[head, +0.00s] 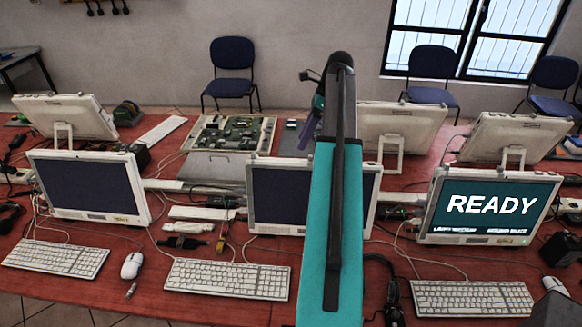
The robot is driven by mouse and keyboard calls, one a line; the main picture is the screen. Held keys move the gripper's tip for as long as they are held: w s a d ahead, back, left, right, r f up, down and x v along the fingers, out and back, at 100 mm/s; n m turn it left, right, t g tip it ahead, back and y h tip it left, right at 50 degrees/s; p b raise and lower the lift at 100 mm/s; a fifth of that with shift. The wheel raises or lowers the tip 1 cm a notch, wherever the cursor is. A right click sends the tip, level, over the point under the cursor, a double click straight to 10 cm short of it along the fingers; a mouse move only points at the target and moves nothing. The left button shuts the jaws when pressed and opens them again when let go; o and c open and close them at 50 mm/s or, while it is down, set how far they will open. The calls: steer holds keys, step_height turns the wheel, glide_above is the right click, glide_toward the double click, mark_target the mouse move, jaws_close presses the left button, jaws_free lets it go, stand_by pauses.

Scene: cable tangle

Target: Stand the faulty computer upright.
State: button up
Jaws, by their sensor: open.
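Several all-in-one computers stand on the red table. An opened unit (232,133) lies flat at the back, left of centre, with green and dark electronic parts exposed; I cannot tell for sure that it is the faulty computer. A dark-screened computer (90,186) stands at front left. Another dark-screened computer (280,197) stands at front centre, partly hidden by my arm. The front right computer (487,206) is upright and its screen reads READY. My teal arm rises through the middle of the view.
Three computers face away at the back: left (66,116), centre right (402,125) and right (513,137). Keyboards (227,278), a mouse (131,265), loose cables and headphones (391,297) crowd the red table (85,299). Chairs (232,70) stand behind it.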

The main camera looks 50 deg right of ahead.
mark_target(293, 160)
steer(key=shift+b+x, duration=2.35)
steer(key=shift+x, duration=0.2)
steer(key=shift+a+f, duration=0.1)
steer(key=shift+f, duration=0.05)
steer(key=shift+p+x, duration=0.85)
steer(key=shift+x, duration=1.65)
steer(key=shift+c, duration=0.3)
jaws_close()
